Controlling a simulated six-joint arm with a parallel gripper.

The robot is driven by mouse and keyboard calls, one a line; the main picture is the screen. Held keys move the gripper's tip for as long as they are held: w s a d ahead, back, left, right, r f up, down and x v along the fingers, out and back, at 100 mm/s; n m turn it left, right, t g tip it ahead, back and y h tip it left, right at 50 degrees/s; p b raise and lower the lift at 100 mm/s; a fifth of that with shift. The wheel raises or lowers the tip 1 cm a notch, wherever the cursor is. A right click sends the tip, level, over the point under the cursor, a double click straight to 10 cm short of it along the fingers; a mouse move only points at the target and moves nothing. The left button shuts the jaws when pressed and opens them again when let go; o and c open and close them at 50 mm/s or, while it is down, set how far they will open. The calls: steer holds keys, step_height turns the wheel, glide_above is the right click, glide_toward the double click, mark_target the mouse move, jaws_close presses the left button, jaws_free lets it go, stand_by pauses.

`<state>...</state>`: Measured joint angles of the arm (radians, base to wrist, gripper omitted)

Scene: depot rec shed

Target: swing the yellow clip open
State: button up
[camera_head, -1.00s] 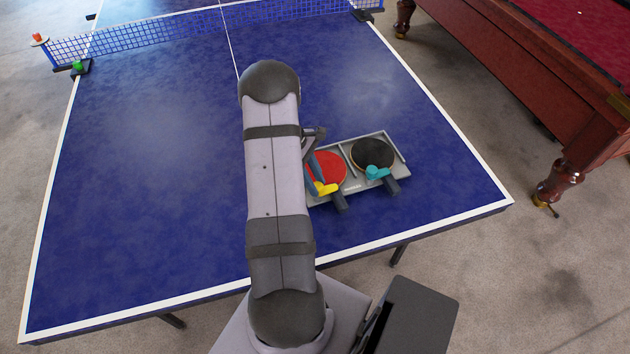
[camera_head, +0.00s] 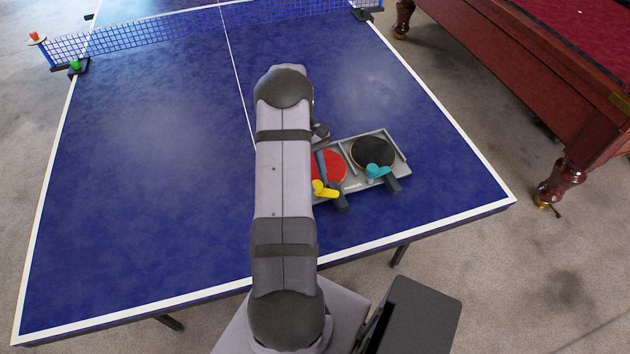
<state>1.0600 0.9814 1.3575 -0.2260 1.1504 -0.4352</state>
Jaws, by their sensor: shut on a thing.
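The yellow clip (camera_head: 326,191) lies over the handle end of the red paddle (camera_head: 334,167) in the left half of a grey tray (camera_head: 394,139). My gripper (camera_head: 319,178) reaches down beside the red paddle, partly hidden behind my arm. Its tip is shut on the left end of the yellow clip. The exact contact is small and hard to make out. The tray's left part is hidden by my arm.
A black paddle (camera_head: 373,152) with a teal clip (camera_head: 377,171) lies in the tray's right half. The tray sits on a blue table-tennis table (camera_head: 150,190) with a net (camera_head: 190,32) behind. A pool table (camera_head: 560,75) stands at right. The blue tabletop left of my arm is clear.

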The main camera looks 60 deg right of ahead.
steer(key=m+t, duration=0.1)
steer(key=m, duration=0.2)
steer(key=m+y+b, duration=0.1)
steer(key=m, duration=0.2)
steer(key=shift+s+d+m+t+y, duration=0.2)
steer(key=shift+m+t+y, duration=0.1)
steer(key=shift+t, duration=0.1)
steer(key=m+t, duration=0.1)
steer(key=m, duration=0.4)
steer(key=shift+s+r+t+y, duration=0.1)
steer(key=shift+t+y, duration=0.2)
steer(key=shift+t, duration=0.1)
steer(key=o, duration=1.1)
steer(key=shift+c, duration=0.2)
steer(key=shift+b, duration=0.3)
steer(key=b+v, duration=0.2)
steer(key=v, duration=0.5)
steer(key=shift+s+d+r, duration=0.1)
steer(key=shift+d, duration=0.05)
